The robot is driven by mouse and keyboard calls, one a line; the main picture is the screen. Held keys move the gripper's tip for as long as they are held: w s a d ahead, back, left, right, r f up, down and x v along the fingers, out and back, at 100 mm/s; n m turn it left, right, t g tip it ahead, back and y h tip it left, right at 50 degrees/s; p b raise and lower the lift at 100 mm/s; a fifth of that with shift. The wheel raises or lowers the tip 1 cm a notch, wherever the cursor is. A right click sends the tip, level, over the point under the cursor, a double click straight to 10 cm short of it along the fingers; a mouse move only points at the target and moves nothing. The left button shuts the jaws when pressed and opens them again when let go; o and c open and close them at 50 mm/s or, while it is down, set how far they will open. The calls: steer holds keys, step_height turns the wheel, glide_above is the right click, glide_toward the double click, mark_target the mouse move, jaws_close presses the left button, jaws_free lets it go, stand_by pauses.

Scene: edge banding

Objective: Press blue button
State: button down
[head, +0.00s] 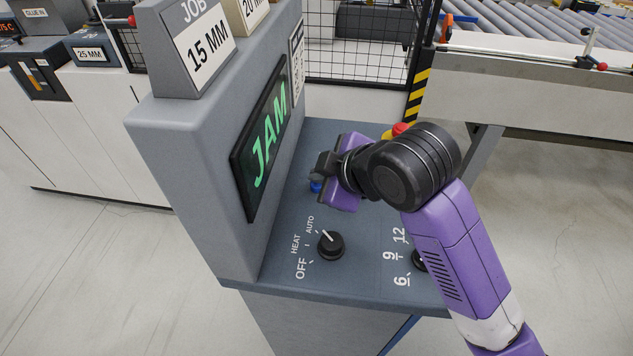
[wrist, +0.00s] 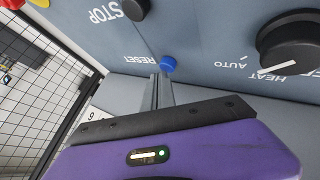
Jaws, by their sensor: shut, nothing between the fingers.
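The blue button (head: 316,186) sits on the grey sloped panel (head: 290,262), partly hidden by my gripper in the head view. In the wrist view the blue button (wrist: 168,64) shows clearly beside the word RESET. My gripper (head: 322,168) is over the panel close to the button. In the wrist view my gripper (wrist: 160,80) has its two fingers together with nothing between them, and the tips appear just short of the button. I cannot tell whether they touch it.
A screen (head: 265,140) reads JAM. A black knob (head: 331,245) is marked OFF, HEAT and AUTO. Another knob (head: 419,260), by 6, 9 and 12, is partly behind my arm. A red button (head: 402,128) shows behind my arm. A dark knob (wrist: 136,8) is near STOP.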

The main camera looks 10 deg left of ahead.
mark_target(319, 187)
steer(key=shift+f, duration=0.45)
steer(key=shift+r, duration=0.15)
stand_by(0.4)
steer(key=shift+r+p, duration=0.6)
steer(key=shift+r, duration=0.2)
steer(key=shift+r, duration=0.1)
step_height(319, 187, up, 5)
steer(key=p, duration=0.4)
stand_by(0.7)
